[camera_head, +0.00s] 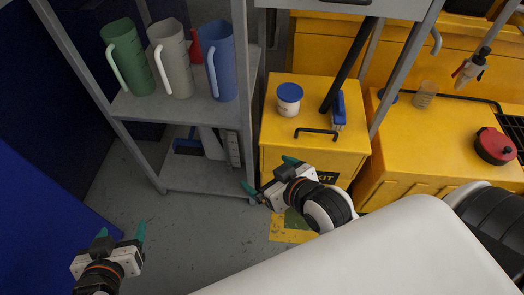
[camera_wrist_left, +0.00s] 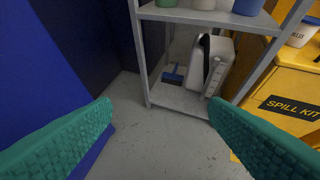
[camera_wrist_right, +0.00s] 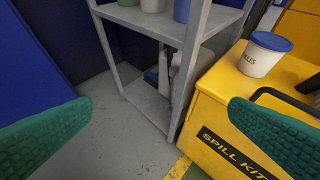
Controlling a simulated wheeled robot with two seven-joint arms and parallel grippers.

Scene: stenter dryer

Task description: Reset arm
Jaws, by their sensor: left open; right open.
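My left gripper (camera_head: 121,240) is at the lower left of the head view, over the grey floor. Its two green fingers are spread wide, with nothing between them; in the left wrist view the fingers (camera_wrist_left: 160,128) frame bare floor. My right gripper (camera_head: 266,175) is near the middle of the head view, in front of the yellow spill kit box (camera_head: 310,152). Its green fingers are apart and empty. In the right wrist view, the gripper's fingers (camera_wrist_right: 160,118) have floor, a shelf leg and the box behind them. Neither gripper holds anything.
A grey shelf rack (camera_head: 200,107) carries green (camera_head: 127,57), white (camera_head: 170,58) and blue (camera_head: 220,62) jugs. A white container (camera_wrist_left: 211,64) stands on its lower shelf. A blue-lidded tub (camera_head: 289,99) sits on the spill kit box. A blue panel (camera_head: 40,215) stands left. Floor between is clear.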

